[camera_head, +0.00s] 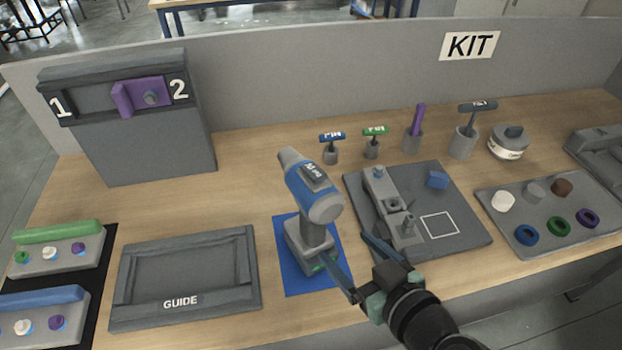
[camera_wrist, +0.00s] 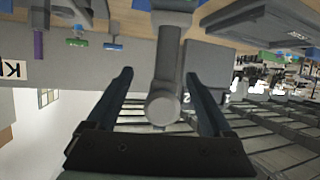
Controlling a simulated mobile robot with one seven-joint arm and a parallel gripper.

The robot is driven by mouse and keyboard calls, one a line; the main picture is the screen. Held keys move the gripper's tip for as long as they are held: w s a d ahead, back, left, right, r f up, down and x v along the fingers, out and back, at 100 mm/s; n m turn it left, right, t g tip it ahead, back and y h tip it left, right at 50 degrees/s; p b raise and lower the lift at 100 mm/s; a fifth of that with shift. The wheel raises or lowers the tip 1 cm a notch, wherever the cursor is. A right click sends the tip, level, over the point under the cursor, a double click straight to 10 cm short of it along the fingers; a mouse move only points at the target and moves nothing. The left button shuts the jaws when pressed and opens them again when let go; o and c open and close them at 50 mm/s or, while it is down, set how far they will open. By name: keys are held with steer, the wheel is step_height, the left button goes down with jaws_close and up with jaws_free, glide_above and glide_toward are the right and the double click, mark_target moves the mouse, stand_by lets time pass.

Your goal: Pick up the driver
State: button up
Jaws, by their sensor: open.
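The driver (camera_head: 312,197) is a grey and blue cordless tool, standing upright on its battery base on a blue mat (camera_head: 290,284). My gripper (camera_head: 343,246) is open in front of the driver, on its right near side, with one finger close to the handle and base. The wrist view looks upside down. There the driver's grey handle and round rear end (camera_wrist: 163,106) show between the two open fingers of my gripper (camera_wrist: 158,71). I cannot tell whether either finger touches it.
Left of the mat lies a GUIDE tray (camera_head: 185,315). Right of it is a grey plate (camera_head: 466,238) with a fixture and blue block. Small tools in holders, such as a purple one (camera_head: 415,128), stand behind. A parts tray (camera_head: 556,243) is further right.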

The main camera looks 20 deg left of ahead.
mark_target(319, 230)
steer(key=x, duration=0.2)
steer(key=p+x, duration=0.1)
steer(key=x, duration=0.2)
steer(key=s+x, duration=0.1)
steer(key=x, duration=0.2)
steer(key=shift+w+a+f+p, duration=0.1)
steer(key=shift+w+a+p, duration=0.1)
steer(key=shift+a+p, duration=0.3)
steer(key=shift+p+x, duration=0.35)
steer(key=shift+x, duration=1.8)
steer(key=shift+s+f, duration=0.1)
steer(key=shift+f, duration=0.05)
jaws_close()
steer(key=shift+r, duration=0.25)
